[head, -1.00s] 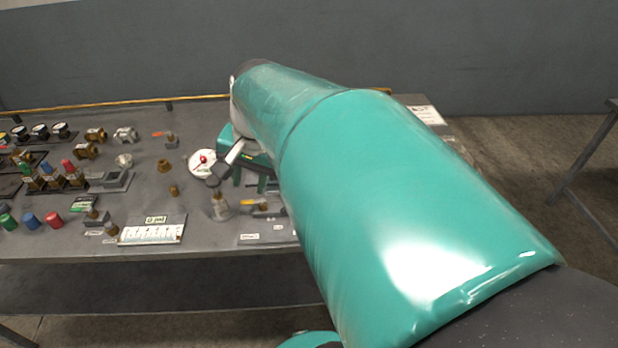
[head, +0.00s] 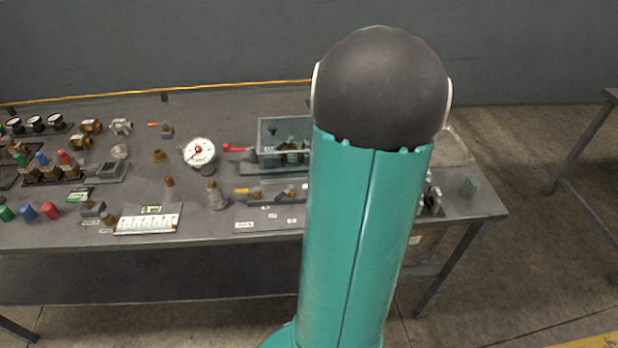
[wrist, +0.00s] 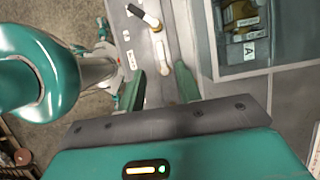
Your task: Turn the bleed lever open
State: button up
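I cannot tell for sure which part is the bleed lever. In the wrist view, a pale fitting with a dark-tipped handle (wrist: 145,16) lies beyond my fingertips, and a pale bar (wrist: 161,52) runs from it toward them. My gripper (wrist: 160,82) is open, its two green fingers apart with nothing between them. In the head view, a red-handled lever (head: 236,148) sits beside a gauge (head: 199,152), and a yellow-handled valve (head: 262,192) sits on a labelled plate. My arm hides the gripper and part of the bench there.
A clear-walled box (head: 285,136) stands behind the valve plate; the wrist view shows a framed box (wrist: 246,66) with a part labelled A. A brass-topped fitting (head: 216,197) and a white scale plate (head: 149,219) stand to the left. Floor shows right of the bench (head: 480,208).

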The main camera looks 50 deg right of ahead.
aim_at(306, 185)
jog(key=x, duration=0.9)
jog(key=shift+a+f, duration=0.1)
jog(key=shift+w, duration=0.1)
grip_shut()
